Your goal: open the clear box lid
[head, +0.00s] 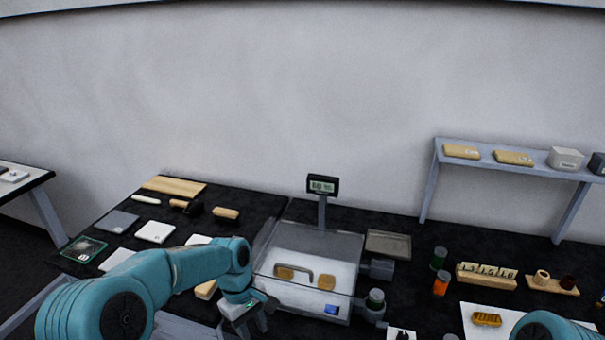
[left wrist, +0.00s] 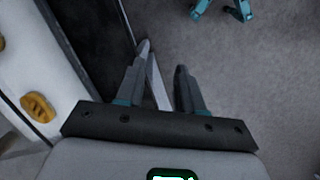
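The clear box (head: 345,247) stands on the dark bench in the head view, its lid down. A grey bar handle (head: 309,277) shows on the lid. Two gold-brown fragments (head: 326,283) show through it on a white bed. My left gripper (head: 258,323) is at the box's front left corner, pointing down, apart from the handle. In the left wrist view its two fingers (left wrist: 163,62) are apart with nothing held, over the bench edge and grey floor. A gold fragment (left wrist: 38,107) shows at left there. My right arm enters at lower right; its gripper is out of view.
A display on a post (head: 323,185) stands behind the box. Pads and wooden pieces lie left.

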